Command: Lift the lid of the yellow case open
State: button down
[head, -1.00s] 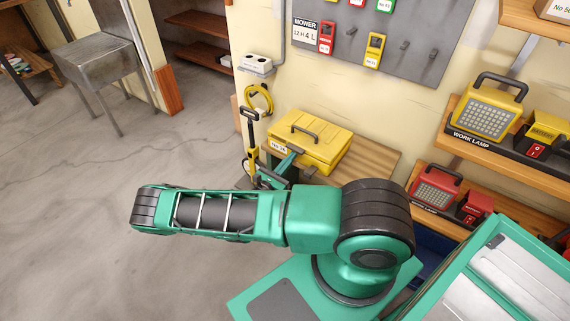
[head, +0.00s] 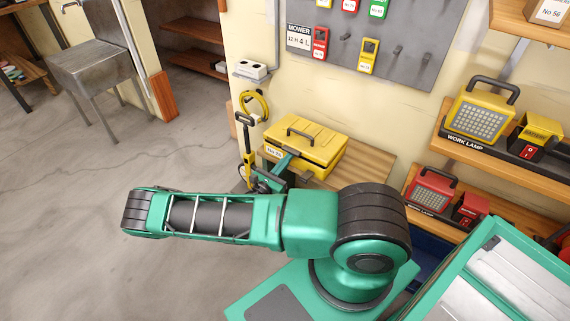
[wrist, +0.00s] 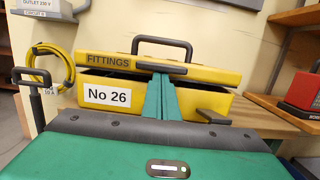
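The yellow case (head: 322,158) stands on a wooden bench by the wall, and it also shows in the wrist view (wrist: 205,104) with a "No 26" label. Its lid (wrist: 220,76), marked "FITTINGS" and topped by a dark handle (wrist: 162,42), is slightly raised at the front. A dark gap shows between lid and body. My gripper (wrist: 160,78) is at the middle of the case front, its two green fingers close together with nothing visible between them. The tips are at the lid's lower front edge; exact contact is hard to tell. In the head view the gripper (head: 284,160) is small beside the case.
A yellow cable coil (head: 254,103) hangs left of the case, with a yellow and black upright tool (head: 246,150) below it. Bare bench top (head: 364,165) lies to the right. Shelves with work lamps (head: 482,112) stand further right. Open floor (head: 70,200) lies left.

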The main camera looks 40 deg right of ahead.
jog(key=shift+r, duration=0.25)
jog(key=r, duration=0.2)
jog(key=shift+w+d+r, duration=0.1)
jog(key=shift+d+r, duration=0.1)
jog(key=shift+r, duration=0.2)
dwell(0.4)
jog(key=shift+w+d+r, duration=0.1)
jog(key=shift+d+r, duration=0.15)
jog(key=shift+r, duration=0.45)
jog(key=shift+w+d+r, duration=0.1)
jog(key=shift+d+r, duration=0.1)
jog(key=shift+r, duration=0.5)
jog(key=shift+d+r, duration=0.1)
jog(key=shift+w+d+r, duration=0.1)
jog(key=shift+d+r, duration=0.2)
jog(key=shift+r, duration=0.4)
jog(key=shift+w+d+r, duration=0.1)
jog(key=shift+d+r, duration=0.2)
jog(key=shift+r, duration=0.35)
